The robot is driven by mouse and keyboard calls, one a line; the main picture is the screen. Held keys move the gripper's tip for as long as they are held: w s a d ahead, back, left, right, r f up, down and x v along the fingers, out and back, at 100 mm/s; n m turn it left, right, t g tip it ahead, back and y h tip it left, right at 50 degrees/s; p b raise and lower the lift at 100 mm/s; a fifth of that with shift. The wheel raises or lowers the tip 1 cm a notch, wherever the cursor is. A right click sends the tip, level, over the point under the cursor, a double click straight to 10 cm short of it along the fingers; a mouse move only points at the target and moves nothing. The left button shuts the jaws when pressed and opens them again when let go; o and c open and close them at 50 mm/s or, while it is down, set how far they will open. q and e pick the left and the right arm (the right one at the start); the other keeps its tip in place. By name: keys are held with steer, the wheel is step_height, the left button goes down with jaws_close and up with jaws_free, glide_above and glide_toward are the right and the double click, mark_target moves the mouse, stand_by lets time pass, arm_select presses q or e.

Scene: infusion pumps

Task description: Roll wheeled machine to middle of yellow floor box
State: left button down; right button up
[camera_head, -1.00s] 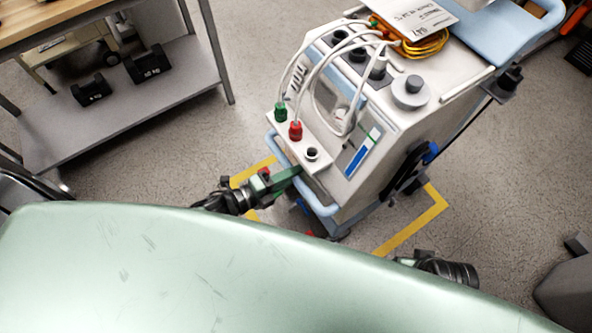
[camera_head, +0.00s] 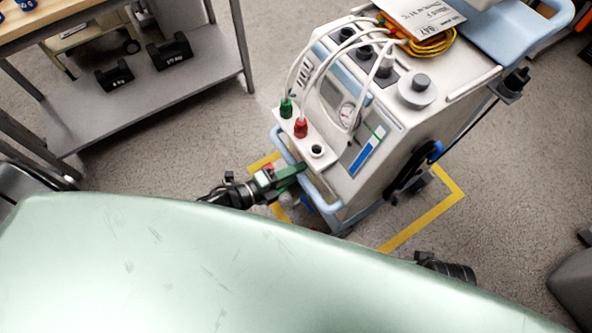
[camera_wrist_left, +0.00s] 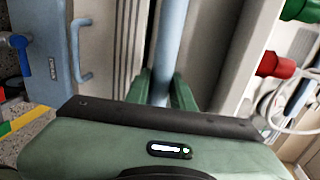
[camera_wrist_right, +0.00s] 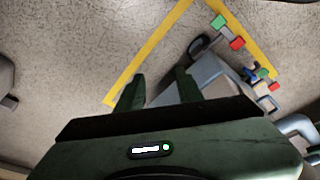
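The wheeled machine (camera_head: 375,140) is a white and pale blue cart with cables, knobs and red and green plugs on top. It stands upright over the yellow floor box (camera_head: 425,222), whose lines show to its left and right; the machine hides part of the outline. My left gripper (camera_head: 298,168) is at the machine's near-left side, its fingers closed around a pale blue handle bar (camera_wrist_left: 168,60). My right gripper (camera_wrist_right: 158,84) is open and empty, above the floor near the machine's grey-blue base (camera_wrist_right: 212,78); its fingers are hidden in the head view.
A metal shelf unit (camera_head: 150,100) with black weights stands at the left. A grey object (camera_head: 575,285) lies at the right edge. Bare floor (camera_head: 510,185) is free to the right of the box. My pale green body covers the bottom of the head view.

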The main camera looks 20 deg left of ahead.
arm_select(q)
steer(key=c, duration=1.3)
jaws_free()
steer(key=shift+a+f, duration=0.1)
steer(key=shift+f, duration=0.15)
steer(key=shift+o, duration=0.5)
steer(key=shift+r, duration=0.1)
steer(key=p+v, duration=0.1)
steer(key=v, duration=0.6)
steer(key=shift+s+a, duration=0.2)
steer(key=shift+s, duration=0.1)
arm_select(e)
step_height(320, 180, down, 4)
steer(key=shift+s+a+r, duration=0.1)
steer(key=shift+a+r, duration=0.05)
steer(key=shift+r, duration=0.05)
arm_select(q)
steer(key=shift+r, duration=0.15)
